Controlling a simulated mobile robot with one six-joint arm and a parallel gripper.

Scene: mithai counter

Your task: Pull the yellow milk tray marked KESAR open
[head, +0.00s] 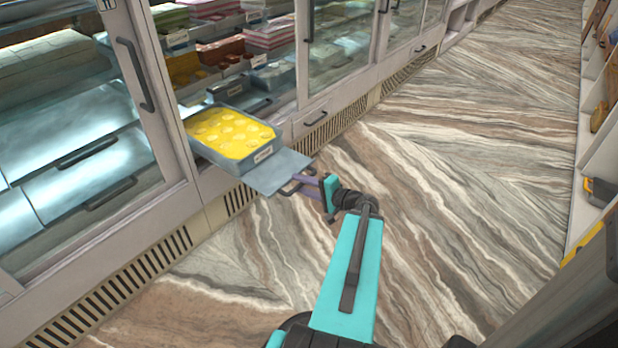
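A yellow tray of round sweets (228,131) in a grey-blue pan stands partly out of the open cabinet front. A small label (263,155) is on its front face, too small to read. A flat grey shelf (276,174) sticks out beyond the pan over the floor. A dark bar handle (291,186) is at the shelf's outer edge. My gripper (306,186), with purple fingers, reaches this handle from the right and appears closed around it. The finger contact is small in view.
A glass door with a long handle (136,75) stands left of the tray. A closed drawer (316,117) is to the right. Other sweets (186,68) are on shelves behind. The marbled floor (440,180) is clear; a white shelf unit (583,190) lines the right side.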

